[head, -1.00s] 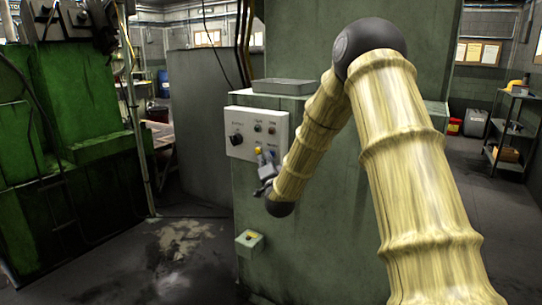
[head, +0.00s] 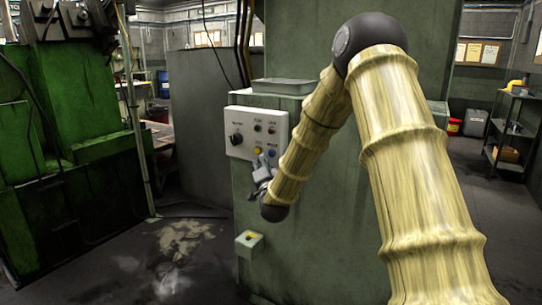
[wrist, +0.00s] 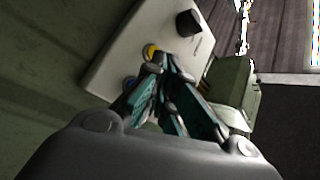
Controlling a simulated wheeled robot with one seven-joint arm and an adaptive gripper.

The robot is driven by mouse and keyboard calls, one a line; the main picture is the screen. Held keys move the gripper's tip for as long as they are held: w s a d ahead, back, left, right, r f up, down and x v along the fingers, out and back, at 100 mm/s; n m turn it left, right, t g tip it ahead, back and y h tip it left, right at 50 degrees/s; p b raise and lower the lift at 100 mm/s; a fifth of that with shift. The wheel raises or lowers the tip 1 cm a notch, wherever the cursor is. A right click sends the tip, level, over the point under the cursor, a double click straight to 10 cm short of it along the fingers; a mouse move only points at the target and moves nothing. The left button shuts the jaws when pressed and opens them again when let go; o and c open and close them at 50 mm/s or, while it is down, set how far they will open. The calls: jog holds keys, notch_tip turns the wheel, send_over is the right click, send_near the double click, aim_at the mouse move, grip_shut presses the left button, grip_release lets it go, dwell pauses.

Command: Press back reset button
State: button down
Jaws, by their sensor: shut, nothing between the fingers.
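A white control panel (head: 244,117) is on the front of the green machine cabinet. It carries a black knob (head: 236,139), a green button (head: 257,127), a red button (head: 272,129), a yellow button (head: 258,150) and a blue button (head: 273,150). I cannot read which is labelled reset. My gripper (head: 262,160) is shut and empty, just below the yellow and blue buttons. In the wrist view its fingertips (wrist: 160,66) overlap the panel close to the yellow button (wrist: 149,51), with the blue button (wrist: 130,82) beside them. I cannot tell whether they touch.
A grey tray (head: 289,86) lies on the cabinet's ledge. A green machine (head: 85,100) stands at left. The floor between is clear, with a pale stain.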

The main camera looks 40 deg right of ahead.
jog(key=a, duration=0.1)
jog(key=s+a, duration=0.1)
jog(key=a, duration=0.1)
jog(key=shift+s+a, duration=0.15)
dwell(0.8)
